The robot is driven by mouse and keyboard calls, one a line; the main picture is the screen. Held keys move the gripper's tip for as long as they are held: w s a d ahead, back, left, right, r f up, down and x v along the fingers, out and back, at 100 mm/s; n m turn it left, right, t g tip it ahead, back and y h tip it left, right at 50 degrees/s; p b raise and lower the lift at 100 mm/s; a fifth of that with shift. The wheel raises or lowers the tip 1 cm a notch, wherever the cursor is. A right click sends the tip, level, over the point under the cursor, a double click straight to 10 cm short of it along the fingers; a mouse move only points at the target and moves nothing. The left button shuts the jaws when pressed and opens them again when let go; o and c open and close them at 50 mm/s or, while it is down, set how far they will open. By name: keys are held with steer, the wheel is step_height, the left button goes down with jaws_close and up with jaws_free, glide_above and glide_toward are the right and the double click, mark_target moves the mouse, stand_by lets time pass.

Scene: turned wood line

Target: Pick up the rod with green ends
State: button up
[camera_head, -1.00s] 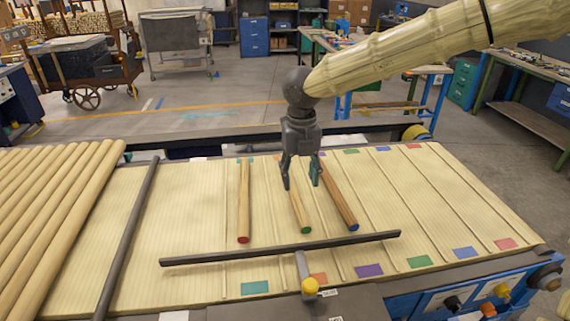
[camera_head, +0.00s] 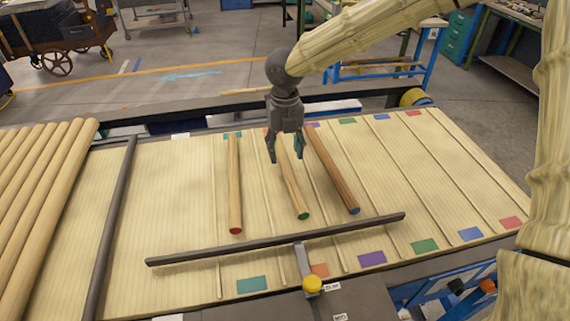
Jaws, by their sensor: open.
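The rod with green ends (camera_head: 293,186) lies on the slatted wooden table, between two other rods. Its near end shows green, and its far part is hidden behind my gripper. My gripper (camera_head: 285,160) is open and points down over the far half of this rod. Its two fingers appear on either side of the rod in the picture. I cannot tell how high the fingertips are above it. Nothing is held.
A red-ended rod (camera_head: 235,185) lies to the left and a blue-ended rod (camera_head: 335,172) to the right. A dark bar (camera_head: 275,240) crosses in front of them. Thick poles (camera_head: 40,200) fill the table's left side. The right side (camera_head: 430,180) is free of rods.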

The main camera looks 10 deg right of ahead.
mark_target(286, 162)
steer(key=shift+s+f+p, duration=0.2)
steer(key=shift+f+p, duration=0.05)
steer(key=shift+p, duration=0.05)
steer(key=shift+s+f+p, duration=0.1)
steer(key=shift+f+p, duration=0.55)
steer(key=shift+f, duration=1.35)
steer(key=shift+s+r, duration=0.1)
steer(key=shift+s, duration=0.05)
jaws_close()
